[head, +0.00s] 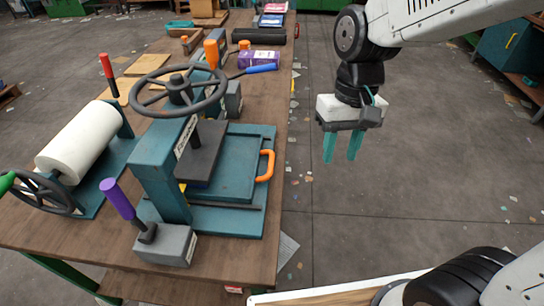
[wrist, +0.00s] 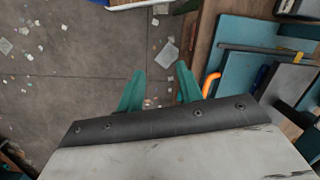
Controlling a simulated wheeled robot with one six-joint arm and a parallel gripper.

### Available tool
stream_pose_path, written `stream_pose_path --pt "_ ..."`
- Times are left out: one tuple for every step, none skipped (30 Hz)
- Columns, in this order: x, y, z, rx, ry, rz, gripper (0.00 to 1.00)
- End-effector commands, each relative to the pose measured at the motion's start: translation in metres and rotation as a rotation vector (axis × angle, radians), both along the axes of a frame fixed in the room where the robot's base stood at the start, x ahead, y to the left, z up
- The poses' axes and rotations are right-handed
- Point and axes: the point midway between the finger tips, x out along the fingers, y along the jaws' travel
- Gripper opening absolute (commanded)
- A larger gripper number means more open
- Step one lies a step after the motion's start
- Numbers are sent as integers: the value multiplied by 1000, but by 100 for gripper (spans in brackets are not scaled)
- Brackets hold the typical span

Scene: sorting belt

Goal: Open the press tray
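The press (head: 160,165) is a teal frame with a dark handwheel (head: 178,90) on top, standing on the wooden bench. Its teal tray (head: 240,170) lies flat on the base, with an orange handle (head: 265,166) on the side facing the aisle. A dark pressing plate (head: 200,150) sits over part of the tray. My gripper (head: 342,148) hangs over the floor to the right of the handle, apart from it, with its teal fingers open and empty. In the wrist view the orange handle (wrist: 209,84) shows just right of my fingers (wrist: 160,85), partly hidden by the gripper body.
A purple-handled lever (head: 118,200) stands at the bench's near side. A white roller (head: 80,140) with its own wheel is at the left. A purple box (head: 258,60) and a dark roll (head: 258,36) lie farther back. The scrap-strewn floor (head: 400,180) right of the bench is open.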

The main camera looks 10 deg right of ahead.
Motion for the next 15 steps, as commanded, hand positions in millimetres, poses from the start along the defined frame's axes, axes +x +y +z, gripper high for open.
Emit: stream_pose_path --pt "15 15 -14 6 15 -7 36" --pt "24 23 -22 9 17 -17 36" --pt "35 34 -32 15 19 -31 36" --pt "44 42 -39 21 16 -44 36" --pt "52 50 -47 25 14 -57 36" --pt "62 59 -56 32 8 -78 36" --pt "70 66 -63 37 3 -95 36" --pt "78 73 -69 42 -5 -111 36" --pt "87 80 -76 51 -17 -137 36" --pt "96 86 -79 59 -29 -158 36" --pt "104 90 -82 66 -43 -181 36" --pt "117 96 -83 84 -74 -223 36" --pt "126 99 -78 98 -102 -251 36" --pt "131 100 -76 108 -122 -270 36" --pt "134 102 -76 115 -133 -290 36"
